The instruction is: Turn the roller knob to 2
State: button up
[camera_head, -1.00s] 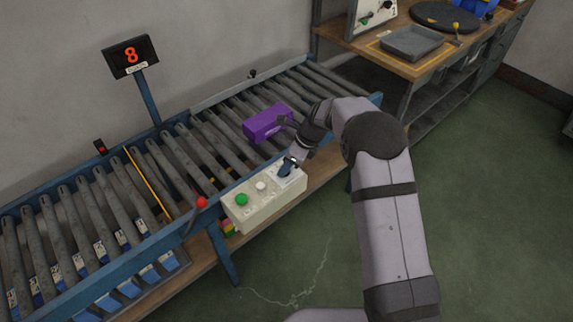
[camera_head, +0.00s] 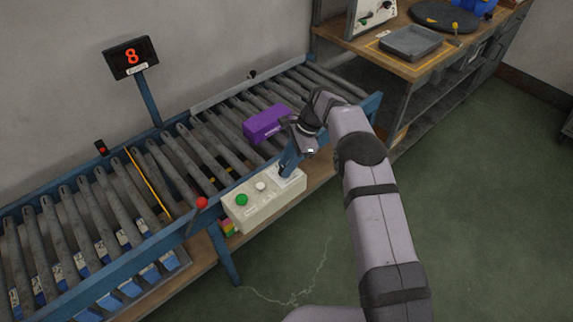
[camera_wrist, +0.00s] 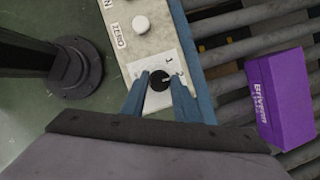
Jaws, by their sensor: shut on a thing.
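The black roller knob (camera_wrist: 158,82) sits on a white plate at one end of the cream control box (camera_head: 257,209). A small pale mark on the knob points toward the right of that view. My gripper (camera_wrist: 159,88) is shut on the knob, with one blue finger on each side. In the head view the gripper (camera_head: 285,168) reaches down to the box's right end, and its fingers hide the knob.
A green button (camera_head: 242,200) and a white button (camera_head: 261,186) are on the same box. A purple box (camera_head: 264,124) lies on the rollers behind it. A display (camera_head: 131,57) reads 8.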

jog(key=shift+n, duration=0.4)
jog(key=o, duration=1.1)
jog(key=shift+c, duration=0.2)
jog(key=shift+r, duration=0.1)
jog(key=b+v, duration=0.1)
jog(key=v, duration=0.6)
jog(key=shift+w+r, duration=0.1)
jog(key=shift+w, duration=0.05)
